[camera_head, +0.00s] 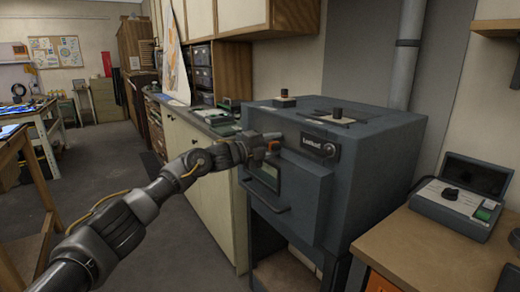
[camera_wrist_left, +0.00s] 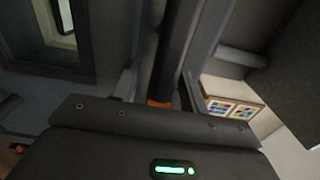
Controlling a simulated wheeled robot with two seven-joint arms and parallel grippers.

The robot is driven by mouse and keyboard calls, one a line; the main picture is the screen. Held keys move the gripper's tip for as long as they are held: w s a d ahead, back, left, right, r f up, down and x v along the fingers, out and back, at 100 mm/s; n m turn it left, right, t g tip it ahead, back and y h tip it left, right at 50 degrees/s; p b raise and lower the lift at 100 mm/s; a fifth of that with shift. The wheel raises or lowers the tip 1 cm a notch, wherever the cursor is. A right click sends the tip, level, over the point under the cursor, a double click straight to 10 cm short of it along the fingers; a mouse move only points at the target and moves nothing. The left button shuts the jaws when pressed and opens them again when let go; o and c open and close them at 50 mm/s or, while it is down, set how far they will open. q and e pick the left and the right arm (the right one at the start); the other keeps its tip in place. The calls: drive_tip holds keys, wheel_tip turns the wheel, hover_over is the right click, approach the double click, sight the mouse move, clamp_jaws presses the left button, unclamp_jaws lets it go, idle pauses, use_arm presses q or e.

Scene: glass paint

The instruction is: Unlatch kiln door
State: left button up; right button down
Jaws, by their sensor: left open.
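The dark grey kiln (camera_head: 365,160) stands at centre right. Its front door has a small window (camera_head: 264,176) and a bar handle (camera_head: 266,204), and looks closed. My left gripper (camera_head: 270,147) is at the upper part of the door front, beside a small orange-marked part (camera_head: 275,148) that may be the latch. The gripper is open; its fingers are hard to make out. In the left wrist view, a dark bar (camera_wrist_left: 176,45) with an orange end (camera_wrist_left: 159,104) lies just ahead of the gripper body. Whether the fingers touch it I cannot tell. My right gripper is not in view.
A control box (camera_head: 466,195) with its lid raised sits on a wooden bench (camera_head: 420,250) at the right. Cream cabinets (camera_head: 200,160) run along the left of the kiln. A wooden table (camera_head: 15,160) stands at the far left, with open floor (camera_head: 110,160) between.

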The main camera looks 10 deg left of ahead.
use_arm(q)
drive_tip(key=b+v, duration=0.1)
drive_tip(key=v, duration=0.9)
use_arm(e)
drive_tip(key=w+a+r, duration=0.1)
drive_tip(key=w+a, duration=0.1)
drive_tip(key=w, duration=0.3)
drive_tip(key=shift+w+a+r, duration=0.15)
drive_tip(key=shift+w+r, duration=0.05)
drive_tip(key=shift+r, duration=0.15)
use_arm(q)
drive_tip(key=shift+w+d, duration=0.1)
